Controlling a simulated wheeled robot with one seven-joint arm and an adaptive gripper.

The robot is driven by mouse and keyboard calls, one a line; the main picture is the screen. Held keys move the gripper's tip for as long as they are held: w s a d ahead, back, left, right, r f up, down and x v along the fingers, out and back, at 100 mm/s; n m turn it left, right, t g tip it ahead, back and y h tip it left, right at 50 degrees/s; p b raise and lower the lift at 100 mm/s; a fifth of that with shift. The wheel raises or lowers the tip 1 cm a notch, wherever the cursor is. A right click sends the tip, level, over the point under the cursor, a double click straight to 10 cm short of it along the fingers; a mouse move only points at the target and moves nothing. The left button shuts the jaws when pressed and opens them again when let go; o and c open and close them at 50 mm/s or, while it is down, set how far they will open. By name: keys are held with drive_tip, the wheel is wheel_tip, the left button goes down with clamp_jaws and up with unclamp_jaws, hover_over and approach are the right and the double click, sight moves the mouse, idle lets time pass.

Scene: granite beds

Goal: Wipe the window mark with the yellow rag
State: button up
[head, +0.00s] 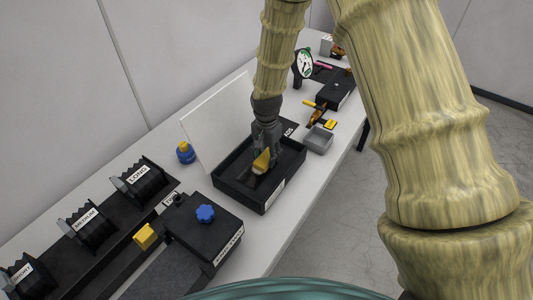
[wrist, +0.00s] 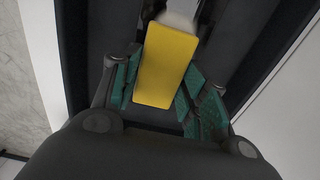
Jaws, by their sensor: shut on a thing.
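My gripper (wrist: 155,95) points down into a black open tray (head: 268,205). It is shut on a yellow piece (wrist: 167,65), which shows as a smooth, straight-sided block between the green finger pads. The yellow piece also shows in the head view (head: 262,160), with a pale part at its lower end, low inside the tray. I cannot tell from its look whether it is cloth. A pale upright panel (head: 215,118) leans behind the tray and may be the window. I see no clear mark on it.
A black box with a blue knob (head: 205,213) and a yellow block (head: 145,236) stand front left. A blue-and-yellow item (head: 185,152) sits beside the panel. A grey bin (head: 318,139) is close right of the tray.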

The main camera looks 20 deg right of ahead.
drive_tip(key=shift+s+d, duration=0.1)
drive_tip(key=shift+s, duration=0.05)
drive_tip(key=shift+s+d+p, duration=0.3)
drive_tip(key=shift+s+d, duration=0.3)
drive_tip(key=shift+s, duration=0.15)
drive_tip(key=shift+w+a+f, duration=0.15)
drive_tip(key=shift+w+a, duration=0.55)
drive_tip(key=shift+w, duration=0.2)
drive_tip(key=shift+s+d, duration=0.75)
drive_tip(key=shift+s, duration=0.25)
drive_tip(key=shift+w+a+p, duration=0.75)
drive_tip(key=shift+w, duration=0.25)
drive_tip(key=shift+r, duration=0.25)
drive_tip(key=shift+r+p, duration=0.65)
drive_tip(key=shift+r, duration=0.05)
drive_tip(key=shift+r, duration=0.1)
